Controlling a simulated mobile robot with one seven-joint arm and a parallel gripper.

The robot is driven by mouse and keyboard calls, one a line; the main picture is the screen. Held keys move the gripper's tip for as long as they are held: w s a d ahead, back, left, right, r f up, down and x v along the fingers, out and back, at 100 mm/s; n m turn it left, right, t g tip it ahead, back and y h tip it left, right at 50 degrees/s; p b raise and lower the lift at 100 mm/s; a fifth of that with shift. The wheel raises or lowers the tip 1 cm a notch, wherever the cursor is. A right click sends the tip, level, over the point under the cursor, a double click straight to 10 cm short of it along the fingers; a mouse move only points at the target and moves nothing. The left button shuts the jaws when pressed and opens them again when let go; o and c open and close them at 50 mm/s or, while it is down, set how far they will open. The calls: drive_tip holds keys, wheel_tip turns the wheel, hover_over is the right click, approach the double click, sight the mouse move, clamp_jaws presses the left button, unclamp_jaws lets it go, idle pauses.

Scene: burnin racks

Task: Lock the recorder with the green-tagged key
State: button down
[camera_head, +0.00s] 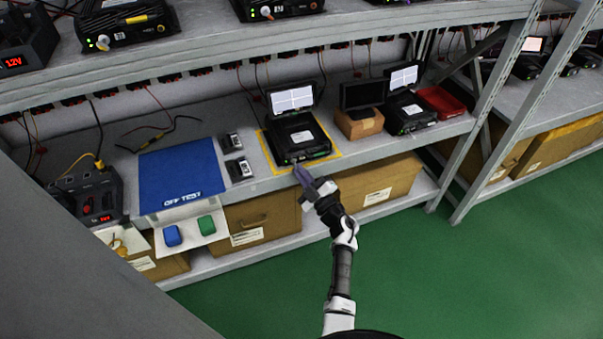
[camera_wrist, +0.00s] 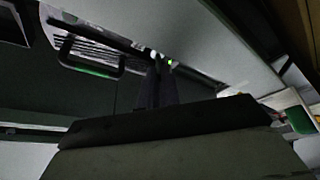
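The black recorder (camera_head: 298,138), with a raised lid screen, sits inside a yellow outline on the middle shelf. Its front also shows in the wrist view (camera_wrist: 120,72), with a handle and a small green light. My gripper (camera_head: 301,172) is at the recorder's front edge. In the wrist view its dark fingers (camera_wrist: 157,68) reach up close to that front, near the green light. The fingers look close together, but whether they hold a key is too dark to tell. A green tag (camera_head: 207,225) and a blue tag (camera_head: 172,236) are on white plates below the shelf front; no key shows by them.
A blue mat (camera_head: 180,174) and two small dark items lie left of the recorder. A small monitor on a box (camera_head: 360,122), another recorder (camera_head: 408,113) and a red tray (camera_head: 441,102) stand right. The upper shelf (camera_head: 250,50) overhangs. Cardboard boxes (camera_head: 375,186) fill the lower shelf.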

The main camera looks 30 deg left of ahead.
drive_tip(key=c, duration=1.9)
unclamp_jaws()
drive_tip(key=b+v, duration=0.1)
drive_tip(key=v, duration=1.2)
drive_tip(key=shift+s+d+f, duration=0.15)
drive_tip(key=shift+s+d, duration=0.05)
drive_tip(key=shift+d, duration=0.1)
